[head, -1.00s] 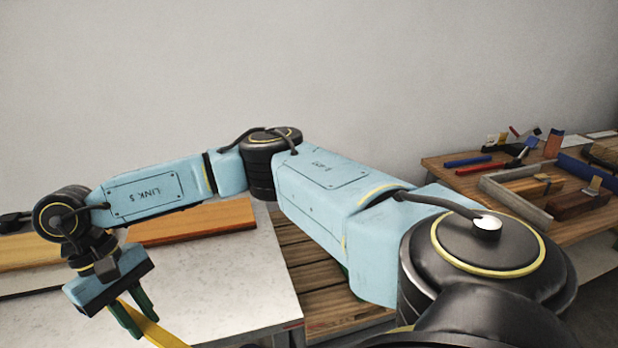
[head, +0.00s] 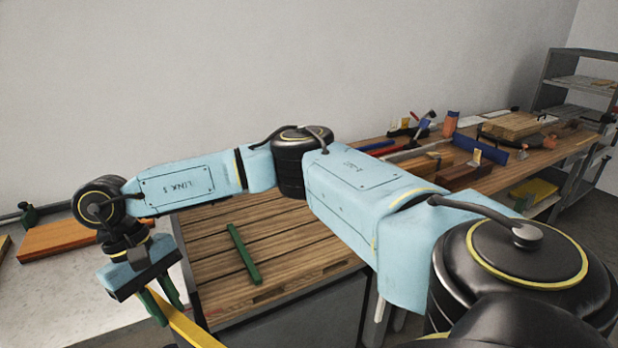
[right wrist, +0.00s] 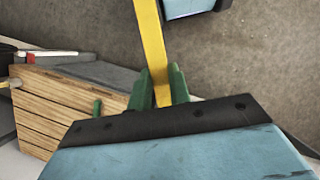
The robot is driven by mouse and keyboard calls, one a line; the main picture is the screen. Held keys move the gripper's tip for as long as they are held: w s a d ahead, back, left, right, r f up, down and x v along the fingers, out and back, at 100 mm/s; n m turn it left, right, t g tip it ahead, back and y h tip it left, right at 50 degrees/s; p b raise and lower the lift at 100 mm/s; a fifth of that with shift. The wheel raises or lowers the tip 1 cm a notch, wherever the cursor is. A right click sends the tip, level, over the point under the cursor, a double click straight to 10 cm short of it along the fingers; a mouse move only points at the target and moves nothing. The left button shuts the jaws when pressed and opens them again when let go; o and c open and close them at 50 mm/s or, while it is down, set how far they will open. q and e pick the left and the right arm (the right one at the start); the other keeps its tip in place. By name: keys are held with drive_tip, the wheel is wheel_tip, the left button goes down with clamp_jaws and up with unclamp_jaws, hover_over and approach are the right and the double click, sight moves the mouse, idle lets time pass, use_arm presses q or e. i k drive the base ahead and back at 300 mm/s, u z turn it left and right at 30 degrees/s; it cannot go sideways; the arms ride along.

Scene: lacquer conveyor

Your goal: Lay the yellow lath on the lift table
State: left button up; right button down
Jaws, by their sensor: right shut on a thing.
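My right gripper (head: 162,306) is shut on the yellow lath (head: 197,330), which slants down and runs out of the bottom of the head view. In the right wrist view the yellow lath (right wrist: 152,50) stands between the green fingers (right wrist: 161,90) and runs out of the top. The slatted wooden top that I take for the lift table (head: 290,240) lies to the right of the gripper, with a dark grey side below it. The lath is at its near left side in the head view and I cannot tell its height over it. My left gripper is not in view.
A green lath (head: 243,254) lies on the slatted top; the boards around it are bare. A pale table (head: 60,290) with an orange-brown board (head: 65,240) is at the left. A workbench with tools and a blue block (head: 480,148) stands behind right. Shelving (head: 585,85) is far right.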

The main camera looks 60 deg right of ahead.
sight(301, 233)
drive_tip(key=z, duration=1.15)
drive_tip(key=i, duration=1)
